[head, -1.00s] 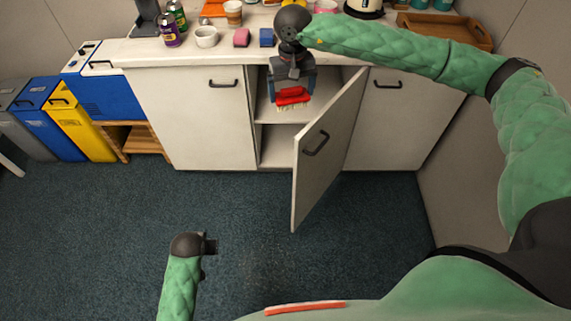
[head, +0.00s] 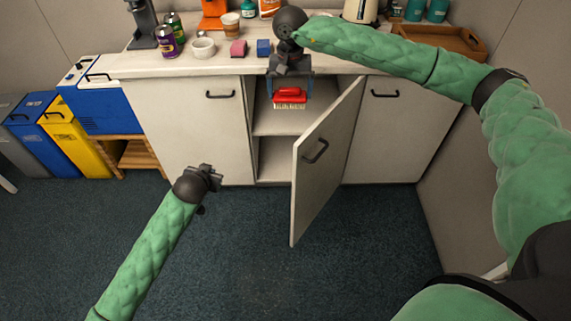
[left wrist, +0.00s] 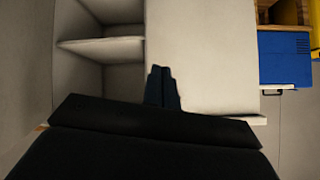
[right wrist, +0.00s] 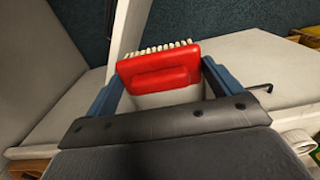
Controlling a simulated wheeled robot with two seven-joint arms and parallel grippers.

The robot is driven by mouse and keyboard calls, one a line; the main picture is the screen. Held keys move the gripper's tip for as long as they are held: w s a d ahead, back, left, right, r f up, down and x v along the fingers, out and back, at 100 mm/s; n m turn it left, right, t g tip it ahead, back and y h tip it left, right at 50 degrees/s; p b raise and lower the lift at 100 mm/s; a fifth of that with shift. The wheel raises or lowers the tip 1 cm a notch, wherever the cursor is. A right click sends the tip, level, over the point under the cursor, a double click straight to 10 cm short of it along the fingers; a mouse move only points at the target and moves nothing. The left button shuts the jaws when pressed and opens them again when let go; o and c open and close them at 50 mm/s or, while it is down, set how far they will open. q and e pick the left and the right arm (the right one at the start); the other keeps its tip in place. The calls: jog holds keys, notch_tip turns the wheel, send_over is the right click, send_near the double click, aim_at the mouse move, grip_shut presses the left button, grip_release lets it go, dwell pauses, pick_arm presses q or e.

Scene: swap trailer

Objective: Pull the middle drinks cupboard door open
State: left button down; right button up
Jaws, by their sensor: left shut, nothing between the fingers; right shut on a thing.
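The middle cupboard door (head: 325,165) stands partly open, swung out from its right side, with a dark handle (head: 317,151) on its face. The cupboard's inside and a shelf (head: 285,122) show, and the shelves also show in the left wrist view (left wrist: 105,45). My left gripper (head: 217,176) is shut and empty, in front of the left door's lower right part and left of the opening; its closed fingers show in the left wrist view (left wrist: 163,88). My right gripper (head: 290,87) is shut on a red brush (right wrist: 160,70) with pale bristles, in front of the opening's upper part.
The counter (head: 150,63) holds cans, a white cup (head: 203,48), a pink block (head: 238,48), a blue block (head: 264,47) and a wooden tray (head: 455,42). The left door (head: 185,125) and right door (head: 385,135) are shut. Bins (head: 75,145) stand at left. Carpet before the cupboards is clear.

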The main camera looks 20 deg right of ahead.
pick_arm(q)
jog(key=w+d+r+t+h+b, duration=0.1)
jog(key=w+d+r+h+b, duration=0.15)
jog(key=d, duration=0.25)
jog(key=s+d+n+g+h, duration=0.4)
jog(key=s+d+n+h, duration=0.4)
jog(key=n+h, duration=0.3)
jog(key=d+p, duration=0.2)
jog(key=d, duration=0.9)
jog(key=shift+w+r, duration=0.3)
jog(key=shift+r, duration=0.05)
pick_arm(e)
jog(key=w+d+f+m, duration=0.6)
jog(key=w+d+m, duration=0.1)
jog(key=m, duration=1.1)
jog(key=shift+w+d+m, duration=0.2)
jog(key=shift+w+m, duration=0.2)
jog(key=shift+w, duration=0.25)
pick_arm(q)
jog(key=shift+s+t, duration=0.15)
jog(key=shift+t, duration=0.15)
